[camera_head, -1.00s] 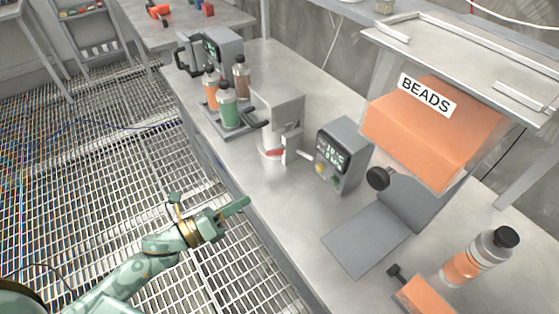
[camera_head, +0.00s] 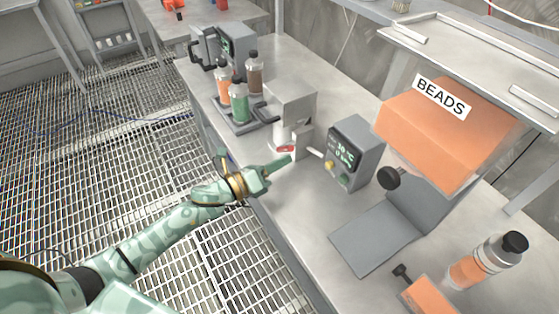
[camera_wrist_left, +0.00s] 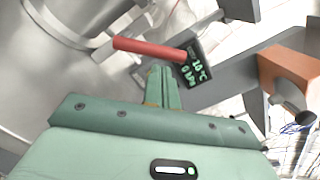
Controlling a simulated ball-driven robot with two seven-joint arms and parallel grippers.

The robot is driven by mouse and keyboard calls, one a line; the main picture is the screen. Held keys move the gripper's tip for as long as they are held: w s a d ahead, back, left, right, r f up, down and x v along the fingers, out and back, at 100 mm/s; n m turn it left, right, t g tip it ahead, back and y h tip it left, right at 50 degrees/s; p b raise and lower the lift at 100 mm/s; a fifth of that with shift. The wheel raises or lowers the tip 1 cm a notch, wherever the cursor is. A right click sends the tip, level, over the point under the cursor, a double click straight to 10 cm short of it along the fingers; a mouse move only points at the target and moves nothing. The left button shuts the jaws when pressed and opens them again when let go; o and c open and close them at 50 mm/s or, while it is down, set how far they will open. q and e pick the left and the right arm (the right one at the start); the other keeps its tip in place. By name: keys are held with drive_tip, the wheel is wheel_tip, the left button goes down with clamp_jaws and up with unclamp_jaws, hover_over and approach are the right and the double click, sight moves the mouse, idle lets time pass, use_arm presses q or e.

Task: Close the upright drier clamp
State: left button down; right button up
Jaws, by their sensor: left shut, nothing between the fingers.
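The upright drier (camera_head: 292,104) is a grey upright unit on the bench, left of a control box with a green display (camera_head: 355,150). Its clamp has a short red handle (camera_head: 284,149) low on its front. In the left wrist view the red handle (camera_wrist_left: 150,48) lies nearly level across the view, just beyond the fingertips. My left gripper (camera_head: 288,160) is shut and empty, its tips just in front of and below the red handle; I cannot tell whether they touch it. My right gripper is not in view.
Several bottles stand in a tray (camera_head: 243,127) behind the drier. An orange BEADS bin (camera_head: 440,135) hangs over a grey plate (camera_head: 372,240) at right. An orange-filled bottle (camera_head: 483,262) stands front right. Grated floor (camera_head: 120,170) lies left of the bench.

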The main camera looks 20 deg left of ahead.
use_arm(q)
drive_tip(key=shift+w+a+r+n+p, duration=0.1)
drive_tip(key=shift+r+n+p, duration=0.15)
drive_tip(key=shift+n+p, duration=0.25)
idle(0.4)
drive_tip(key=shift+r+n, duration=0.2)
drive_tip(key=shift+n, duration=0.2)
drive_tip(key=n+p, duration=0.1)
drive_tip(key=r+n+p, duration=0.1)
drive_tip(key=a+n+p, duration=0.1)
drive_tip(key=shift+w+r, duration=0.3)
drive_tip(key=n, duration=0.1)
drive_tip(key=w+a+n+p, duration=0.1)
drive_tip(key=n, duration=0.1)
drive_tip(key=shift+r, duration=0.3)
drive_tip(key=shift+a+p, duration=0.15)
drive_tip(key=shift+p, duration=0.15)
